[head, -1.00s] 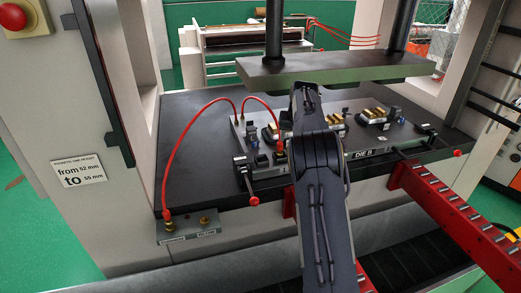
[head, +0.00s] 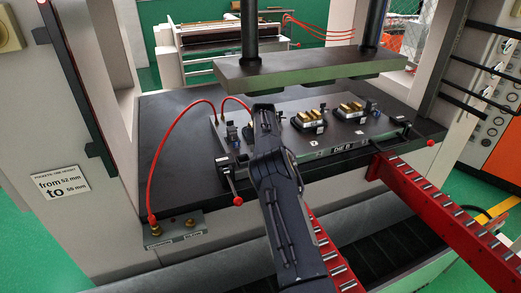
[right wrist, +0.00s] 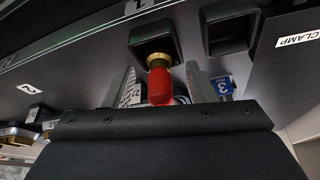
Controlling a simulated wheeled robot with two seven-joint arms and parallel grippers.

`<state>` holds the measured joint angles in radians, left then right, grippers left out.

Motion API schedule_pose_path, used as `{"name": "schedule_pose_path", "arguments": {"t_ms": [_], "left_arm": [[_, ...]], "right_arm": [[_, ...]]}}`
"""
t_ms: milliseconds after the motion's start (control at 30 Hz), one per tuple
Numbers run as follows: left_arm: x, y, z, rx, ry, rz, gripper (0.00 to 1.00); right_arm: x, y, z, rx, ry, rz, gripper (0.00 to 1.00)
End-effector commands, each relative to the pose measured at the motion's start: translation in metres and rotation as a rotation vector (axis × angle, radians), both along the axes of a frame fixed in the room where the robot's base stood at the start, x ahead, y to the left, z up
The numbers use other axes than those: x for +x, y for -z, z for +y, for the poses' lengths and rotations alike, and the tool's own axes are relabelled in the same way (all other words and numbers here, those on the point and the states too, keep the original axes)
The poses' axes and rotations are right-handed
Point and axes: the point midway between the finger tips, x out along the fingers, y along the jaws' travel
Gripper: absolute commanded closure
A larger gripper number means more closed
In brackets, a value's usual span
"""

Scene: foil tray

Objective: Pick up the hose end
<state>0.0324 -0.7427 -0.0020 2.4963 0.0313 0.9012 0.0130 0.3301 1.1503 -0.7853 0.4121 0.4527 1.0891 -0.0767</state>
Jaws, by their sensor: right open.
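A thin red hose (head: 178,128) arches from a brass fitting on the block at the press table's front left up to the die plate. A second red hose length (head: 234,100) runs from there behind my right gripper (head: 264,112). In the right wrist view, a red hose end (right wrist: 160,86) with a brass collar (right wrist: 158,61) sits at a dark square socket (right wrist: 154,38). My right gripper (right wrist: 161,74) is open, with one grey finger on each side of the hose end. I cannot tell whether the fingers touch it. My left gripper is not in view.
The die plate (head: 330,153) carries clamps and brass-topped blocks. A press ram (head: 310,70) hangs above it. Red roller rails (head: 440,210) stand in front. A second dark socket (right wrist: 231,32) and a blue tag (right wrist: 223,86) are close to my fingers.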

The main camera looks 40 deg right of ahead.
Motion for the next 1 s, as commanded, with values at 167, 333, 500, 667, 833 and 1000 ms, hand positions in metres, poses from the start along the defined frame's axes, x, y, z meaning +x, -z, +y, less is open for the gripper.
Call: {"name": "schedule_pose_path", "arguments": {"t_ms": [167, 333, 500, 667, 833, 1000], "left_arm": [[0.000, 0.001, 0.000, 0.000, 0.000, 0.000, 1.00], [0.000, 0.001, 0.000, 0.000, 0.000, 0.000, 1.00], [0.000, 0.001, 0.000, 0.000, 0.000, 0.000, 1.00], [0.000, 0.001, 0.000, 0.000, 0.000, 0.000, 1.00], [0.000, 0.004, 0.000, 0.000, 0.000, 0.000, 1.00], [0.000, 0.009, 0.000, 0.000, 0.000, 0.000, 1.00]], "right_arm": [[0.000, 0.000, 0.000, 0.000, 0.000, 0.000, 0.60], [0.000, 0.000, 0.000, 0.000, 0.000, 0.000, 0.82], [0.000, -0.001, 0.000, 0.000, 0.000, 0.000, 0.99], [0.000, -0.001, 0.000, 0.000, 0.000, 0.000, 0.99], [0.000, -0.005, 0.000, -0.001, 0.000, 0.000, 0.99], [0.000, -0.018, 0.000, 0.000, 0.001, -0.002, 0.99]]}}
